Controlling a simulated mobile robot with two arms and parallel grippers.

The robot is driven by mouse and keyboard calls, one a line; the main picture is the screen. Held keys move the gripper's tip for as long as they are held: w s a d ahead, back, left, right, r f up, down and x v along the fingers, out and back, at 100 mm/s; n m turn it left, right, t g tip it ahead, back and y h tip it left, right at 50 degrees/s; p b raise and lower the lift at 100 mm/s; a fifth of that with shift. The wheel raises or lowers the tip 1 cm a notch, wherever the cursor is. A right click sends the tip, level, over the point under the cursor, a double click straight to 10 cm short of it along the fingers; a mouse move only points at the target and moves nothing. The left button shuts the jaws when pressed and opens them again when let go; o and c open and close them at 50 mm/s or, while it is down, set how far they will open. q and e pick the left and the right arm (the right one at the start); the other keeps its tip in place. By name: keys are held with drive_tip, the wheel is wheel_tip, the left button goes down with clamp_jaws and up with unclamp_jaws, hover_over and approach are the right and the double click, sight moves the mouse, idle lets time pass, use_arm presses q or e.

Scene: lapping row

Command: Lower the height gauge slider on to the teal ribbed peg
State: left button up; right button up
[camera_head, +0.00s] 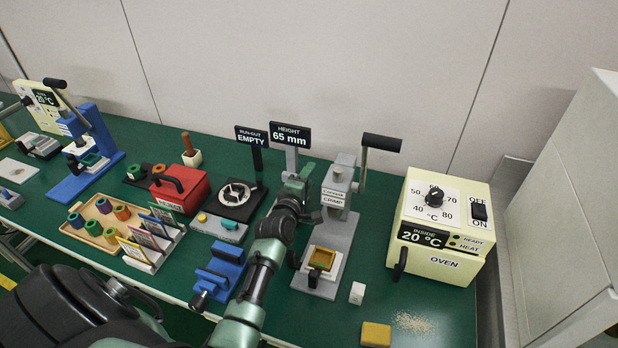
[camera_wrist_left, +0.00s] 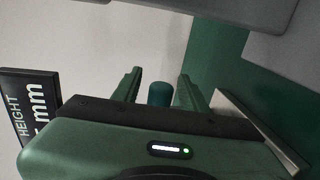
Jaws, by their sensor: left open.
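The height gauge stands mid-bench behind my left arm, with a black display (camera_head: 290,135) reading 65 mm on a grey post (camera_head: 292,160). The display also shows sideways in the left wrist view (camera_wrist_left: 30,112). The arm hides the gauge's lower part, and I cannot make out its slider. My left gripper (camera_head: 303,176) is at the gauge, just left of the crimp press. In the left wrist view its fingers (camera_wrist_left: 160,82) are open, with a dark teal cylinder (camera_wrist_left: 160,94) showing between them. I cannot tell whether it is ribbed or touched. My right gripper is not in view.
The grey crimp press (camera_head: 338,185) with a black lever (camera_head: 382,142) stands close to the right of my gripper. A cream oven (camera_head: 440,225) is farther right. A run-out gauge (camera_head: 237,200), red box (camera_head: 180,190) and blue fixture (camera_head: 218,272) are to the left.

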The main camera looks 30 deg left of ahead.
use_arm(q)
drive_tip(key=v, duration=0.7)
drive_tip(key=shift+s, duration=0.3)
drive_tip(key=shift+r, duration=0.1)
